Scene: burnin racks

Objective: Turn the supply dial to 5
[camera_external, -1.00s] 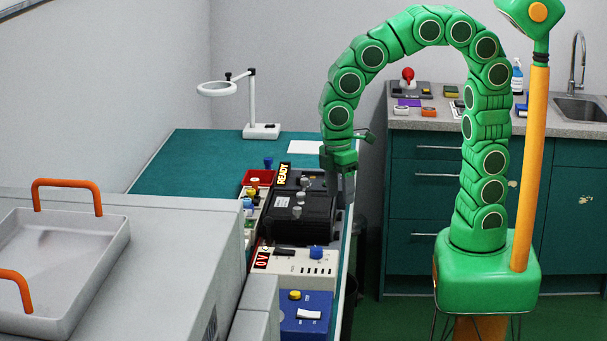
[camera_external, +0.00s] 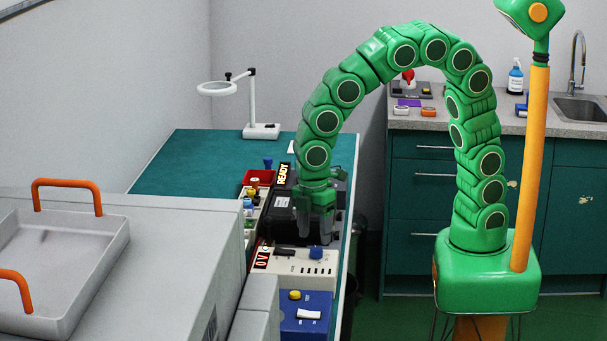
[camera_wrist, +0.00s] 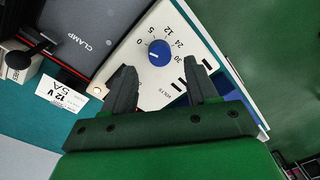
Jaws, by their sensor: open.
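The supply (camera_external: 322,282) is a white box on the bench, with a red display reading about "0 V". Its dial (camera_external: 316,253) is a blue knob; it also shows in the wrist view (camera_wrist: 160,53). Marks 0, 5, 12, 24 and 30 ring the knob, and "VOLTS" is printed beside it. A pale pointer line shows on the knob; its exact setting is hard to read. My gripper (camera_external: 317,234) is open and empty, fingers down, above and a little behind the dial. In the wrist view my gripper (camera_wrist: 157,68) has the dial just beyond its fingertips, not touching.
A black clamp box (camera_external: 283,222) stands right behind the supply, and a blue box (camera_external: 306,327) with a yellow button stands in front. A card reading "12 V 5A" (camera_wrist: 62,95) lies nearby. The grey machine (camera_external: 165,270) is to the left.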

